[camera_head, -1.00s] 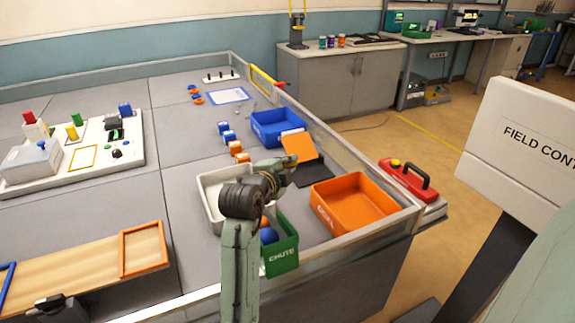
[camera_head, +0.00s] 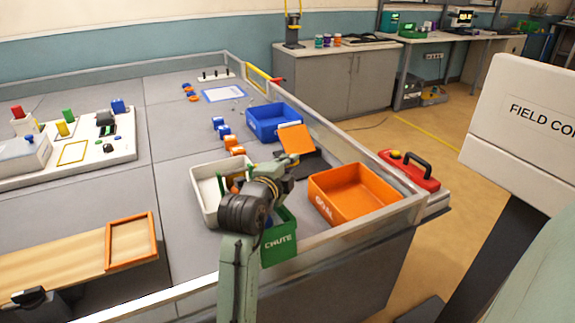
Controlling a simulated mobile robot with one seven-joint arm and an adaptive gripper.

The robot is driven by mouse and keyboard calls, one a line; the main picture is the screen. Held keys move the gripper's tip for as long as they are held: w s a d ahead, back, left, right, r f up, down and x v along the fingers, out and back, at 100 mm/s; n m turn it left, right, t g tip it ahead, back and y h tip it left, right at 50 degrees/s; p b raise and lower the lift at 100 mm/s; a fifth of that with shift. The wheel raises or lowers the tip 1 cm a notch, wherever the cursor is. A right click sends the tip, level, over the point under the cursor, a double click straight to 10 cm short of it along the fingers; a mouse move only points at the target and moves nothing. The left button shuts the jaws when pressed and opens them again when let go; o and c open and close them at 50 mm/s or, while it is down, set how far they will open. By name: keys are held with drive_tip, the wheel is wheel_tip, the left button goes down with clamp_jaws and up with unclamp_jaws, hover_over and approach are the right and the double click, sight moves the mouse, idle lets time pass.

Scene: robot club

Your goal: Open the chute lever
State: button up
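A green box (camera_head: 280,243) labelled CHUTE stands inside the near right corner of the fenced table. My arm crosses in front of it and hides its left side and most of its inside. I cannot make out a lever on it. My gripper (camera_head: 284,168) is above and behind the green box, between the white bin and the orange GOAL bin. It is small and seen from behind, so its fingers and anything between them cannot be told.
An orange GOAL bin (camera_head: 352,193) stands right of the green box, a white bin (camera_head: 206,196) left. Behind are an orange tilted panel (camera_head: 296,140), a blue bin (camera_head: 272,121) and several small blocks. A clear fence (camera_head: 370,158) edges the table.

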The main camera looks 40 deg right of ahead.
drive_tip(key=o, duration=0.4)
drive_tip(key=v, duration=1.2)
drive_tip(key=shift+c, duration=0.2)
